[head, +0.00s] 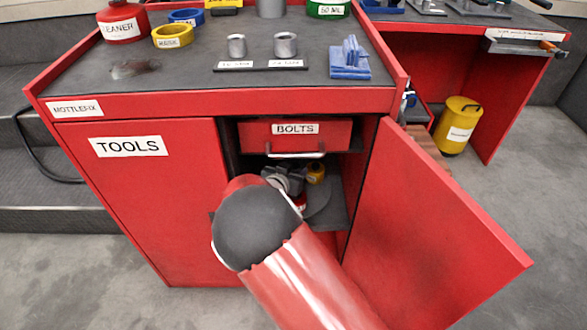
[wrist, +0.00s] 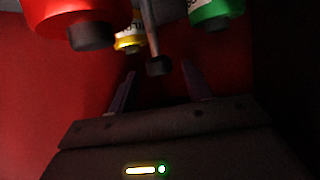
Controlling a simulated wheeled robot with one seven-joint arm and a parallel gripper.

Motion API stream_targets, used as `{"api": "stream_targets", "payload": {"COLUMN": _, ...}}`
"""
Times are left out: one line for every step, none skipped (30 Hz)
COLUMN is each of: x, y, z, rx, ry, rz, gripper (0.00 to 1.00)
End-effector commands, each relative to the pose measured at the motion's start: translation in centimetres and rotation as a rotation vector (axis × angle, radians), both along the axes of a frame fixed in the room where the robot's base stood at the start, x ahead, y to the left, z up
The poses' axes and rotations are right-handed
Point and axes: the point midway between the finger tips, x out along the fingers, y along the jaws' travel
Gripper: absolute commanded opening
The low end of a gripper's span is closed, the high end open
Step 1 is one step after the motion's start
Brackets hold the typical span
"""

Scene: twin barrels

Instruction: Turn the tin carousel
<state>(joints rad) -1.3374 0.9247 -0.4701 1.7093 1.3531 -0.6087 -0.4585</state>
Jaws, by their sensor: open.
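The tin carousel shows in the head view as a grey round plate (head: 321,203) inside the open cabinet, below the bolts drawer. A yellow tin (head: 317,172) stands at its back, and my arm hides much of the rest. In the wrist view a red tin (wrist: 80,15), a yellow tin (wrist: 129,38) and a green tin (wrist: 213,12) show along the top edge. A grey rod with a dark end (wrist: 158,65) hangs into view between them. My gripper (wrist: 160,72) is open, its fingers apart on either side below the rod's end. I see nothing held.
The open red door (head: 430,235) stands to the right of my arm. The bolts drawer (head: 295,134) is just above the opening, and the shut tools door (head: 140,200) is on the left. Bottles, tape rolls and sockets stand on the worktop (head: 190,75).

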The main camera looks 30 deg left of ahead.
Motion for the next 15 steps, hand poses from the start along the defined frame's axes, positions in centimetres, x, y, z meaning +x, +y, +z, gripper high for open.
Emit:
{"api": "stream_targets", "payload": {"x": 0.43, "y": 0.08, "z": -0.19, "rx": 0.0, "ry": -0.001, "rz": 0.0, "gripper": 0.5}}
{"api": "stream_targets", "payload": {"x": 0.62, "y": 0.1, "z": -0.28, "rx": 0.0, "ry": -0.001, "rz": 0.0, "gripper": 0.5}}
{"api": "stream_targets", "payload": {"x": 0.81, "y": 0.1, "z": -0.39, "rx": -0.001, "ry": 0.0, "rz": 0.0, "gripper": 0.5}}
{"api": "stream_targets", "payload": {"x": 0.91, "y": 0.11, "z": -0.43, "rx": -0.001, "ry": 0.0, "rz": 0.001, "gripper": 0.5}}
{"api": "stream_targets", "payload": {"x": 0.98, "y": 0.12, "z": -0.45, "rx": -0.001, "ry": 0.0, "rz": 0.001, "gripper": 0.5}}
{"api": "stream_targets", "payload": {"x": 1.05, "y": 0.13, "z": -0.46, "rx": 0.0, "ry": 0.001, "rz": 0.001, "gripper": 0.5}}
{"api": "stream_targets", "payload": {"x": 1.07, "y": 0.13, "z": -0.46, "rx": 0.0, "ry": 0.001, "rz": 0.001, "gripper": 0.5}}
{"api": "stream_targets", "payload": {"x": 1.07, "y": 0.14, "z": -0.45, "rx": 0.0, "ry": 0.001, "rz": 0.001, "gripper": 0.5}}
{"api": "stream_targets", "payload": {"x": 1.06, "y": 0.13, "z": -0.44, "rx": 0.0, "ry": 0.0, "rz": 0.001, "gripper": 0.5}}
{"api": "stream_targets", "payload": {"x": 1.06, "y": 0.13, "z": -0.44, "rx": 0.0, "ry": 0.0, "rz": 0.001, "gripper": 0.5}}
{"api": "stream_targets", "payload": {"x": 1.06, "y": 0.13, "z": -0.43, "rx": 0.0, "ry": 0.0, "rz": 0.001, "gripper": 0.5}}
{"api": "stream_targets", "payload": {"x": 1.06, "y": 0.13, "z": -0.43, "rx": 0.0, "ry": 0.0, "rz": 0.001, "gripper": 0.5}}
{"api": "stream_targets", "payload": {"x": 1.05, "y": 0.13, "z": -0.44, "rx": 0.0, "ry": 0.0, "rz": 0.001, "gripper": 0.46}}
{"api": "stream_targets", "payload": {"x": 1.05, "y": 0.13, "z": -0.43, "rx": 0.0, "ry": 0.0, "rz": 0.001, "gripper": 0.42}}
{"api": "stream_targets", "payload": {"x": 1.05, "y": 0.13, "z": -0.43, "rx": 0.0, "ry": 0.0, "rz": 0.001, "gripper": 0.37}}
